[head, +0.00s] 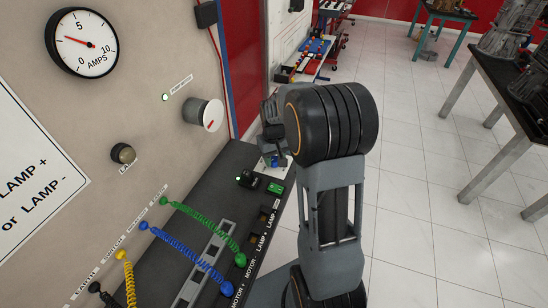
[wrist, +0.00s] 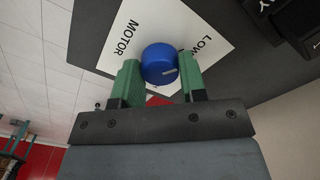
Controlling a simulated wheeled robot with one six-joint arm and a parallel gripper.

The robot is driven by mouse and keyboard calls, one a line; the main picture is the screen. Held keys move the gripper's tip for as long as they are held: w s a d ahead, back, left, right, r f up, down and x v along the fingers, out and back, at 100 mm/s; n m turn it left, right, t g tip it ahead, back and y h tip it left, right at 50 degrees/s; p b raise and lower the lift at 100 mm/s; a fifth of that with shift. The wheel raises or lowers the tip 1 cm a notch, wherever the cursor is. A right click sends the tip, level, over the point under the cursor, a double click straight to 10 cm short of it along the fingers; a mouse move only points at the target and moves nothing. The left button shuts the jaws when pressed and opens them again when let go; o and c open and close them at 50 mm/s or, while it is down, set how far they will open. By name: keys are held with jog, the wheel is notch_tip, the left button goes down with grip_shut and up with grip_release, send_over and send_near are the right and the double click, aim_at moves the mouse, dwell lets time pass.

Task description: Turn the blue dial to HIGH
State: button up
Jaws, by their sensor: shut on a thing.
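The blue dial (wrist: 158,60) sits on a white label plate (wrist: 122,40) in the wrist view. A short light pointer mark shows on its face, toward the lower right. The words MOTOR and LOW are readable on the plate; HIGH is not visible. My gripper (wrist: 160,76) has its two green fingers on either side of the dial, closed on it. In the head view my arm hides most of the dial, with the plate (head: 264,166) partly showing under the gripper.
The dark bench panel (head: 215,195) carries green, blue, yellow and black coiled leads, and a green-lit switch (head: 247,180) close to my gripper.

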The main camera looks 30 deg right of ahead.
jog(key=m, duration=0.5)
jog(key=shift+m, duration=0.4)
jog(key=m, duration=1.2)
jog(key=shift+m, duration=0.3)
jog(key=m, duration=0.5)
jog(key=shift+m, duration=0.3)
jog(key=o, duration=0.9)
jog(key=shift+r, duration=0.15)
